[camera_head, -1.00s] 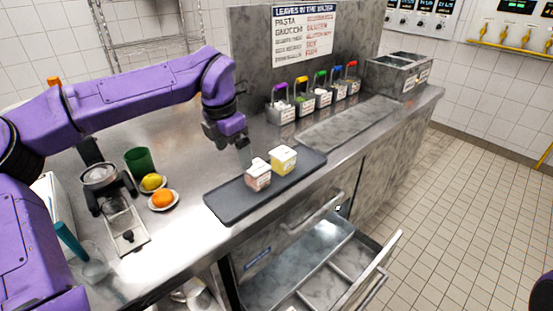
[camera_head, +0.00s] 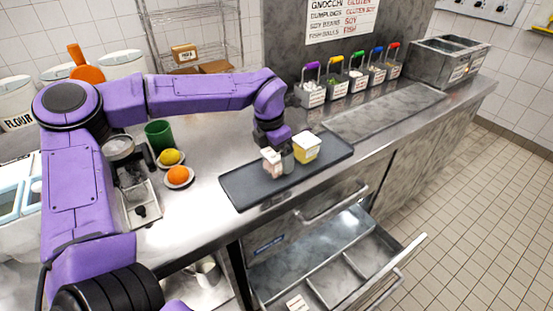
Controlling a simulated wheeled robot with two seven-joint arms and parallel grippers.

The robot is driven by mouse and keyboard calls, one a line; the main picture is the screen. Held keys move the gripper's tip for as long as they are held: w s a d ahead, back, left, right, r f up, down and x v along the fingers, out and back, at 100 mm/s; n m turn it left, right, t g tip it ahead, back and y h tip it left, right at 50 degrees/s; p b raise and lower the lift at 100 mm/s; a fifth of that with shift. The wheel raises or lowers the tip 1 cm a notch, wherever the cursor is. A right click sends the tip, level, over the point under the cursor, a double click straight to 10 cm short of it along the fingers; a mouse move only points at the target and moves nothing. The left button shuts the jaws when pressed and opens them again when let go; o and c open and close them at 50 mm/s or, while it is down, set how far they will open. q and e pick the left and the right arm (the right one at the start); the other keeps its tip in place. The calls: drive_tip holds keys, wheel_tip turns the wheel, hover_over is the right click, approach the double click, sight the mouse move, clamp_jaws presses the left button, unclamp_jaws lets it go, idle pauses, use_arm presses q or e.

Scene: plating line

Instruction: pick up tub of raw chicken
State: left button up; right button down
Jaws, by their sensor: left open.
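The pinkish tub (camera_head: 271,161), which looks like the raw chicken, stands on the dark tray (camera_head: 243,189) on the steel counter. A yellow tub (camera_head: 306,147) stands to its right on the same tray. My left gripper (camera_head: 284,160) is open and low over the tray, pointing down at the right side of the pinkish tub, between it and the yellow one. I cannot tell whether a finger touches either tub. Part of the pinkish tub is hidden by the gripper. My right gripper is out of view.
An open drawer (camera_head: 320,262) juts out below the counter. An orange (camera_head: 178,175), a lemon (camera_head: 169,157) and a green cup (camera_head: 159,134) stand left of the tray. Several handled bins (camera_head: 311,94) line the back. The grey slab (camera_head: 383,110) at right is clear.

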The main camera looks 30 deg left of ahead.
use_arm(q)
drive_tip(key=c, duration=1.2)
